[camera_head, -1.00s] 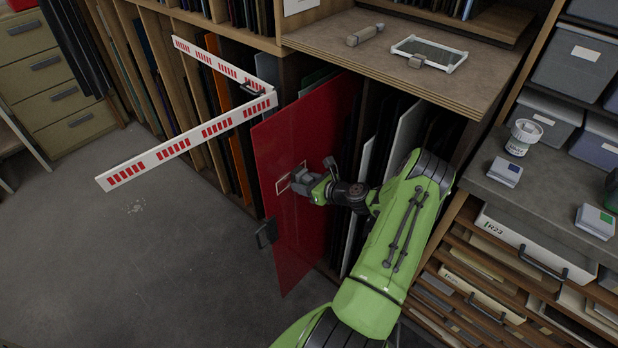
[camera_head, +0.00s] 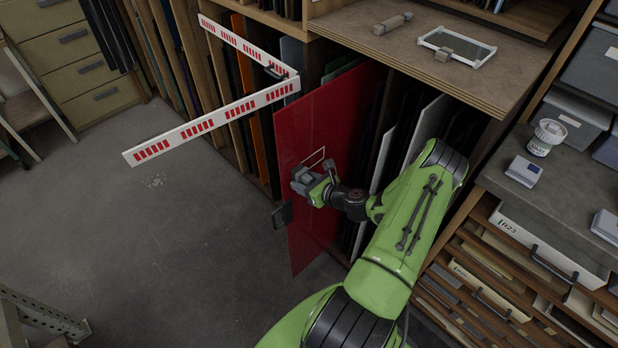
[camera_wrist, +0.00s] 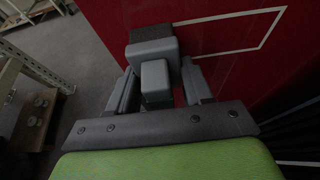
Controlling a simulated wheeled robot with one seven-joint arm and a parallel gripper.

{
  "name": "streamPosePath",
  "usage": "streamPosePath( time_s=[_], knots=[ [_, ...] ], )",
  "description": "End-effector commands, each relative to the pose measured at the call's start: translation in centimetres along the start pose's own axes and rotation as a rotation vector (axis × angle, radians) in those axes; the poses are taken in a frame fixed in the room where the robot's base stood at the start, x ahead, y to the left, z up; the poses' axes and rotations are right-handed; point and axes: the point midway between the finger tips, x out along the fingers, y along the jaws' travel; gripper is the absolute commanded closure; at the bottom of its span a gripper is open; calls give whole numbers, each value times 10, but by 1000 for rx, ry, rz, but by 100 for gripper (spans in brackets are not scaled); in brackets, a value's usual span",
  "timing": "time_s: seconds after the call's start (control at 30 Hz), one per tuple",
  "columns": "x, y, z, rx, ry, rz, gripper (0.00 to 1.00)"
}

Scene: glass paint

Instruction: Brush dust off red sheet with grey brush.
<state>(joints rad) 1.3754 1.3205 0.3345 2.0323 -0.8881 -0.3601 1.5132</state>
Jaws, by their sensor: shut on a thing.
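The red sheet (camera_head: 300,130) stands upright, jutting from a rack slot. A pale rectangular outline (camera_head: 318,156) is on its face and also shows in the wrist view (camera_wrist: 262,38). My gripper (camera_head: 320,188) is shut on the grey brush (camera_head: 302,178), at the lower left of the outline near the sheet's outer edge. In the wrist view, the brush (camera_wrist: 152,52) sits between my fingers (camera_wrist: 158,88), its dark end beside the sheet (camera_wrist: 215,20). I cannot tell whether the bristles touch it. Part of the outline is hidden by the brush; no dust can be made out clearly.
A dark handle-like piece (camera_head: 283,214) is at the sheet's lower outer edge. A red-and-white barrier (camera_head: 210,122) juts out at the left. A wooden counter (camera_head: 360,35) overhangs the rack. Drawers (camera_head: 500,265) stand at the right. Floor (camera_head: 180,250) is open at the left.

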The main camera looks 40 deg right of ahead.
Motion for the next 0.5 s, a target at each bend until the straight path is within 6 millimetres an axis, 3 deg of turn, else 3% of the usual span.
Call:
streamPosePath(
  time_s=[0.2, 0.5],
  knots=[
    [-5, -1, 20, -2, -3, -1, 74],
    [-5, -26, 18, -6, -5, -5, 74]
  ],
)
